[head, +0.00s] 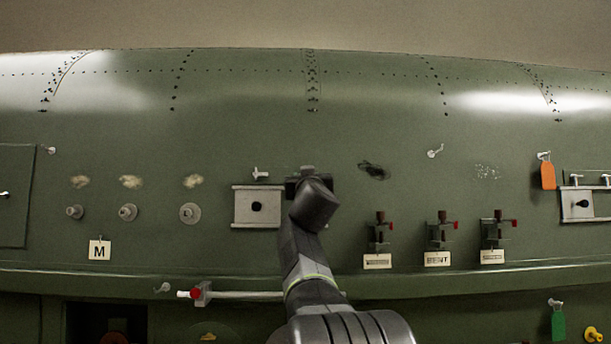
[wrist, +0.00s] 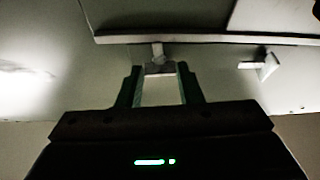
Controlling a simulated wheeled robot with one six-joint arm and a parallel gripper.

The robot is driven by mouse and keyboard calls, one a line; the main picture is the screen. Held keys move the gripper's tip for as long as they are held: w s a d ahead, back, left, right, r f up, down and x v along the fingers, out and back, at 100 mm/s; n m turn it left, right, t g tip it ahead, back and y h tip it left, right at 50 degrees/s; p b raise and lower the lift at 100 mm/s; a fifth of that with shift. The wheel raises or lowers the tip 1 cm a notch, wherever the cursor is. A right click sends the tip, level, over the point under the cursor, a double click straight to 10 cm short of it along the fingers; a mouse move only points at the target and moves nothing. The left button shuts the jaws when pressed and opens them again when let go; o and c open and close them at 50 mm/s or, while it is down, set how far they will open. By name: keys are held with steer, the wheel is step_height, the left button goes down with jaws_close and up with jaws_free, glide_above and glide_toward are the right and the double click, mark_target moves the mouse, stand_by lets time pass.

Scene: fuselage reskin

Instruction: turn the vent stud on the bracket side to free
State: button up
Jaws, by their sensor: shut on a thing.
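My gripper (head: 308,178) is raised against the green fuselage skin, just right of the upper edge of a pale bracket plate (head: 243,216) with a dark round centre. In the wrist view the gripper (wrist: 163,76) is shut on a small pale stud (wrist: 158,67), its crosspiece between the fingertips. The head view hides this stud behind my gripper and wrist. A second pale stud (head: 260,173) stands above the plate to the left, and also shows in the wrist view (wrist: 262,66), apart from my fingers. I cannot read which stud is marked as the vent.
Three dark clamps with red tips (head: 441,230) and labels sit to the right. Round fittings (head: 128,212) and an "M" tag (head: 99,250) are at left. An orange tag (head: 547,175) and another plate (head: 582,214) are far right. A rail with a red knob (head: 196,293) runs below.

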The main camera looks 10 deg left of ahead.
steer(key=shift+d+r+n+g+y+p, duration=0.1)
steer(key=shift+n+g+y+p, duration=0.3)
steer(key=shift+n+p, duration=0.5)
steer(key=shift+d+r+n+g+y+p, duration=0.1)
steer(key=shift+n+g+y+p, duration=0.1)
steer(key=shift+n+y+p, duration=0.7)
steer(key=n+g, duration=0.2)
steer(key=n, duration=0.3)
steer(key=n+g+y, duration=0.1)
steer(key=n+g, duration=0.1)
steer(key=n, duration=0.4)
steer(key=n+g+p, duration=0.1)
steer(key=n+g, duration=0.1)
steer(key=n, duration=0.4)
steer(key=shift+w+d+r+y, duration=0.2)
steer(key=shift+d+r+y, duration=0.1)
steer(key=shift+y, duration=0.1)
steer(key=o, duration=1)
steer(key=shift+n, duration=0.3)
steer(key=shift+s, duration=0.15)
